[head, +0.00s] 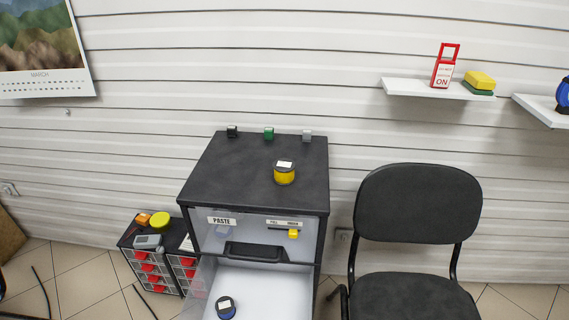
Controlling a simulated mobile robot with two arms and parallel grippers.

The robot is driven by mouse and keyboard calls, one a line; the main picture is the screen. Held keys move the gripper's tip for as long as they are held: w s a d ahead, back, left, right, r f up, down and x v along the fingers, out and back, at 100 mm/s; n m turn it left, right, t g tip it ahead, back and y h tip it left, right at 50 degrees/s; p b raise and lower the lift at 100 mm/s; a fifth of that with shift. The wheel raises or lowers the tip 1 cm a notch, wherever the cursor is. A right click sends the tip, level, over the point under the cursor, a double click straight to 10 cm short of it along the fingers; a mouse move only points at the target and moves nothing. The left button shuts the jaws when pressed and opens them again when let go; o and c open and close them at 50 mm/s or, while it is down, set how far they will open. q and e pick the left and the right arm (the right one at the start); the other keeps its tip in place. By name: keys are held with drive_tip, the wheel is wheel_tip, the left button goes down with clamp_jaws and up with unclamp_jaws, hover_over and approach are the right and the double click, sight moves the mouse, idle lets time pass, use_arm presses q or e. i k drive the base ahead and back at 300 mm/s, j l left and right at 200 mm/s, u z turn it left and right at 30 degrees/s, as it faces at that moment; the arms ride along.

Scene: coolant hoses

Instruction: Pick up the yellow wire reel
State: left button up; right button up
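A round yellow object (160,219) lies on top of the small drawer unit at lower left; it may be the yellow wire reel, but it is too small to tell. A yellow jar-like thing (284,176) with a dark top and white label stands upright on the black cabinet (230,180). I cannot tell for certain which one is the reel. Neither of my grippers is in view.
An open drawer (262,290) below holds a dark blue jar (226,307). A black chair (418,215) stands right of the cabinet. The small drawer unit (137,262) also carries a grey device (147,241). Wall shelves (425,91) are at upper right.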

sight(283, 168)
drive_tip(key=i+j+z, duration=0.3)
drive_tip(key=j+z, duration=0.25)
drive_tip(key=j, duration=0.15)
drive_tip(key=i+j+z, duration=0.15)
drive_tip(key=j+z, duration=0.45)
drive_tip(key=j, duration=0.35)
drive_tip(key=k+j+z, duration=0.1)
drive_tip(key=j+z, duration=0.2)
drive_tip(key=j, duration=0.3)
